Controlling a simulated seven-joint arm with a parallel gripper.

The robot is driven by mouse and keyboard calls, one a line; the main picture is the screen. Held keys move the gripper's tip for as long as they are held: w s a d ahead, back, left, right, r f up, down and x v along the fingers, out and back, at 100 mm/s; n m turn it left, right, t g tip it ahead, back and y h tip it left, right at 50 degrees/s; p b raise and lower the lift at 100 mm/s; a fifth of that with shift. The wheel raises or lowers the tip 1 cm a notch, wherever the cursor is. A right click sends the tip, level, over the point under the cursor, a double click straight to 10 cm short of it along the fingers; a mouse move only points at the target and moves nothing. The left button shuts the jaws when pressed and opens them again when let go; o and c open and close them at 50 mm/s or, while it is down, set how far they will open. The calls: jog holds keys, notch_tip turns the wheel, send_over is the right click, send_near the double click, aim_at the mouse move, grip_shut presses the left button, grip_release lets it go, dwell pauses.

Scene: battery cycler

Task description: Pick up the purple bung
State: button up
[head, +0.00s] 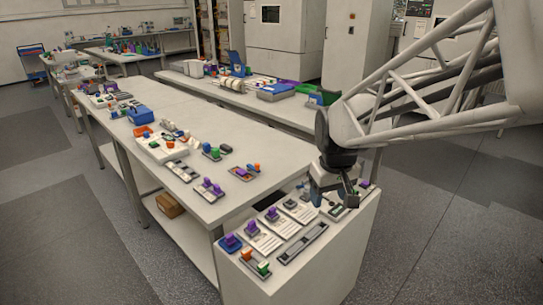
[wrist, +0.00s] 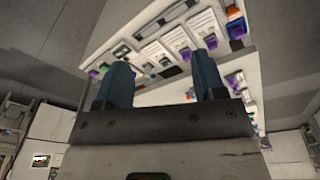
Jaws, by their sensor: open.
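Several small purple pieces stand on the near bench, and I cannot tell which one is the purple bung. One purple piece (head: 231,242) sits on a blue base at the near left corner. One more purple piece (head: 365,184) is at the right edge. My gripper (head: 334,198) is open and empty, over the bench's right part. In the wrist view my open gripper (wrist: 162,60) shows both blue fingers with nothing between them; the bench is seen beyond.
White cards and a long dark tray (head: 303,243) lie on the near bench. An orange and a green piece (head: 262,268) stand at its front corner. The long bench (head: 190,130) behind carries more coloured parts and a blue box (head: 140,114). Grey floor is clear to the right.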

jog(key=w+a+f+n, duration=0.1)
jog(key=w+a+f, duration=0.2)
jog(key=w, duration=0.4)
jog(key=w+a+f+n, duration=0.2)
jog(key=w+a+f, duration=0.15)
jog(key=w, duration=0.25)
jog(key=n+g, duration=0.2)
send_over(272, 209)
jog(key=f, duration=1.2)
jog(key=shift+s+d+f, duration=0.1)
jog(key=shift+s+f, duration=0.05)
jog(key=shift+s, duration=0.15)
jog(key=shift+w+f, duration=0.25)
jog(key=shift+f, duration=0.1)
jog(key=shift+f, duration=1.3)
jog(key=shift+w+f, duration=0.2)
jog(key=shift+f, duration=2.4)
